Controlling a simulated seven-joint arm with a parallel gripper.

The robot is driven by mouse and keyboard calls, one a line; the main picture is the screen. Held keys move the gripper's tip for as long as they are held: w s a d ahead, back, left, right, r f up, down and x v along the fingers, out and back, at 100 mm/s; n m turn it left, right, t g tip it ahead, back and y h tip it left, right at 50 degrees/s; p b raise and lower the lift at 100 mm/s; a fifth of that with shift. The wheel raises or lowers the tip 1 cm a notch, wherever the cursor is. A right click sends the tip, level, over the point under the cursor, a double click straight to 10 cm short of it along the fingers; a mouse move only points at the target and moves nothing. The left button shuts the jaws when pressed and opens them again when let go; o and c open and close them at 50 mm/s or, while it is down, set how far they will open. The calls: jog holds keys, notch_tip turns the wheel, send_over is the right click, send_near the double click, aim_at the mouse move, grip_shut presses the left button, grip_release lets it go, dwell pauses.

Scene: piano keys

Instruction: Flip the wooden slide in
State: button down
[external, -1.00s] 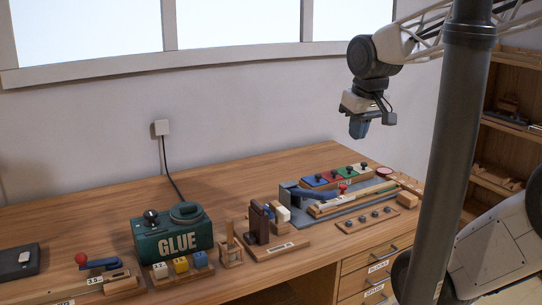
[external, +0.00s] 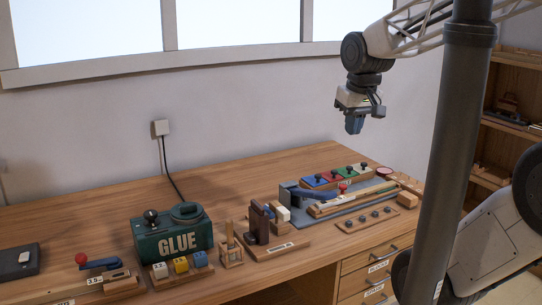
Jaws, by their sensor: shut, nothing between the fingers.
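My gripper (external: 354,129) hangs in the air above the back right part of the desk, pointing down. It is shut and empty, well apart from everything on the desk. Below it, a blue-grey fixture (external: 287,193) with a blue lever and red knob (external: 343,188) stands on the desk. A long pale wooden strip (external: 372,196) lies along this fixture; it may be the wooden slide, but I cannot tell for sure. The lever partly covers the strip's left part.
Colored blocks with black knobs (external: 332,177) sit behind the fixture, and a knobbed wooden board (external: 368,219) lies in front. A green glue box (external: 172,236), a wooden stand (external: 272,243) and another red-knobbed lever (external: 97,265) stand further left. The desk's back middle (external: 235,183) is clear.

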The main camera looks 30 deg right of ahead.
jog(key=w+d+f+m+g+y, duration=0.1)
jog(key=w+d+f+m, duration=0.2)
jog(key=w+d, duration=0.35)
jog(key=w+d+f+m+g, duration=0.1)
jog(key=w+d+f+m, duration=0.2)
jog(key=w, duration=0.6)
jog(key=w+d+f+m+g+y, duration=0.1)
jog(key=w+d+f+m, duration=0.1)
jog(key=w+d+f, duration=0.2)
jog(key=w+d+f+m+y, duration=0.1)
jog(key=w+d+f+m, duration=0.2)
jog(key=d, duration=0.8)
jog(key=shift+w+d+f+g, duration=0.15)
jog(key=shift+w+f+g, duration=0.25)
jog(key=shift+w+f, duration=1.15)
jog(key=shift+s+f, duration=0.3)
jog(key=shift+f, duration=0.05)
jog(key=x, duration=0.9)
jog(key=shift+s+a+f, duration=0.2)
jog(key=shift+a, duration=0.25)
jog(key=shift+s+a+f, duration=0.25)
jog(key=shift+a, duration=0.25)
jog(key=shift+s+a+f, duration=0.1)
jog(key=shift+s+a, duration=0.15)
jog(key=shift+a, duration=0.25)
jog(key=shift+s+a+f, duration=0.1)
jog(key=shift+s+a, duration=0.15)
jog(key=shift+a, duration=0.25)
